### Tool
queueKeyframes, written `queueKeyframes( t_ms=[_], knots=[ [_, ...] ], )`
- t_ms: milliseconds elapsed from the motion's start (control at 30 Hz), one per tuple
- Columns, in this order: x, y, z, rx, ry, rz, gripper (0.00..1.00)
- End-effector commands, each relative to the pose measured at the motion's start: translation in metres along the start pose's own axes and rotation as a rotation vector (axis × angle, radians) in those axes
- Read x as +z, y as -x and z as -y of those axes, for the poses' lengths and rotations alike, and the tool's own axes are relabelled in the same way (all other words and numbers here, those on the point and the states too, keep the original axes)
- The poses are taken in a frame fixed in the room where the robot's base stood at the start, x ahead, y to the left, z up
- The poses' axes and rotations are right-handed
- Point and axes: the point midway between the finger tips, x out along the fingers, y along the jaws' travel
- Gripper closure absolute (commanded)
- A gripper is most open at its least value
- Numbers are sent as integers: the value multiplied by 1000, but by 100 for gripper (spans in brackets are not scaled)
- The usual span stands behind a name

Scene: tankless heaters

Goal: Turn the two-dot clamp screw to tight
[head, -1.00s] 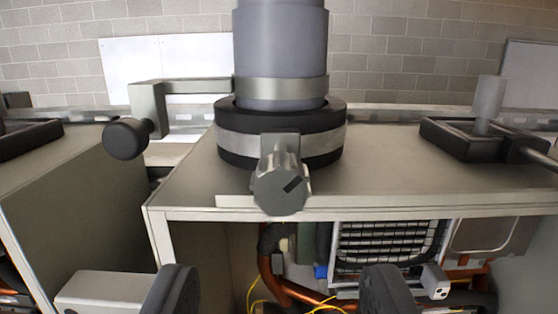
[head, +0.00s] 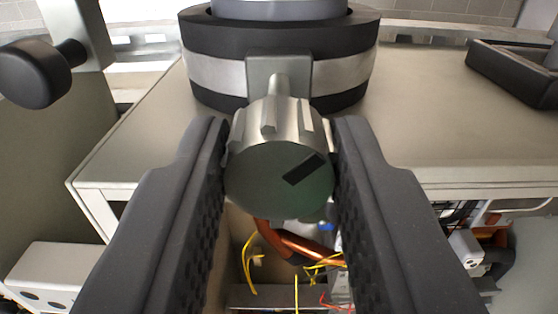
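The clamp screw's round grey metal knob (head: 278,170) faces me in the middle of the view. It sits on a short stem in front of a metal clamp band (head: 215,72) around a black collar (head: 345,38). A dark bar mark on the knob's face slants from lower left to upper right. My gripper (head: 281,165) has one dark ribbed finger on each side of the knob. The fingers are very close to its sides; I cannot tell whether they press on it. No dots show on the knob.
A black-knobbed handle (head: 36,74) stands at upper left. A white box with several dark dots (head: 50,275) is at lower left, and a smaller pale box (head: 466,246) is at lower right. Copper pipe (head: 292,240) and yellow wires lie below. A dark tray (head: 515,72) is at upper right.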

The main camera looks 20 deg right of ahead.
Motion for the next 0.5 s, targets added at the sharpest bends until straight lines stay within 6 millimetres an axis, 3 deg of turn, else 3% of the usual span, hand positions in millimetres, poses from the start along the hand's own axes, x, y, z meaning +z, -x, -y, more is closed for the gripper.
queueKeyframes(
  t_ms=[500],
  knots=[
    [2, -1, 1, -1, -106, 4, 95]
  ],
)
